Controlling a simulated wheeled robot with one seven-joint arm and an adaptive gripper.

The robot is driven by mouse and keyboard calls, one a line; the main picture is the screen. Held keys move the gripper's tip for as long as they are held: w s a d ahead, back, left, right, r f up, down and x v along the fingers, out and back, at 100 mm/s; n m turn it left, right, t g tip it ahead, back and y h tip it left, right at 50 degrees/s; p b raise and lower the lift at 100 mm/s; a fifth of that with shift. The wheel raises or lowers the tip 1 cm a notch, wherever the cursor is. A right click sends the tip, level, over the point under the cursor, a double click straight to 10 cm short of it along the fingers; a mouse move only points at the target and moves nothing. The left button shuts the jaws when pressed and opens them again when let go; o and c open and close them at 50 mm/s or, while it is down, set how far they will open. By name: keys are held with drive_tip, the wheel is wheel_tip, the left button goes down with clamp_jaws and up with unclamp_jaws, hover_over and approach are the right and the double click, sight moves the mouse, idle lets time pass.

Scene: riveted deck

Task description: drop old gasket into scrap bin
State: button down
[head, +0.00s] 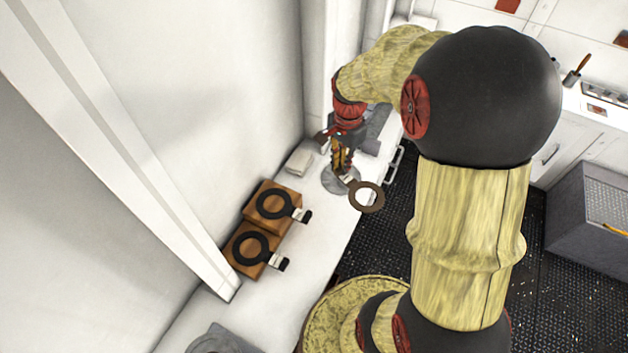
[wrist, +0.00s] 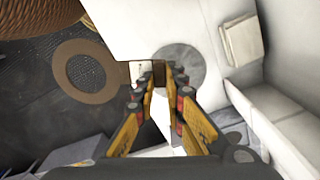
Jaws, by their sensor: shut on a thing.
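My gripper (head: 343,168) is shut on the tab of a brown ring gasket (head: 377,207), which looks like the old gasket. The gasket hangs out to the right of the fingers, over the counter's edge and the dark deck. In the wrist view the fingertips (wrist: 160,76) pinch its pale tab, and the brown ring (wrist: 62,69) reaches left over the floor. A grey open-topped box (head: 575,225) stands on the deck at far right, well away from my gripper; it may be the scrap bin.
Two black ring gaskets (head: 258,205) (head: 236,252) with tabs lie on wooden blocks (head: 285,190) on the white counter (head: 305,245). A grey round plate (head: 328,180) sits below my gripper, beside a pale block (head: 299,162). A handrail (head: 392,172) runs along the counter edge. Deck between is open.

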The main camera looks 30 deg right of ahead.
hover_over(313, 188)
drive_tip(key=f, duration=0.6)
drive_tip(key=shift+s+d+f, duration=0.2)
drive_tip(key=shift+d+f, duration=0.05)
drive_tip(key=shift+f, duration=0.05)
drive_tip(key=shift+w+a+f, duration=0.1)
drive_tip(key=shift+a+f, duration=0.05)
drive_tip(key=shift+f, duration=0.05)
drive_tip(key=shift+w+a+f, duration=0.15)
drive_tip(key=shift+f, duration=1.55)
drive_tip(key=shift+f, duration=0.1)
drive_tip(key=c, duration=2.3)
unclamp_jaws()
drive_tip(key=shift+f, duration=0.1)
drive_tip(key=o, duration=0.5)
drive_tip(key=shift+c, duration=0.2)
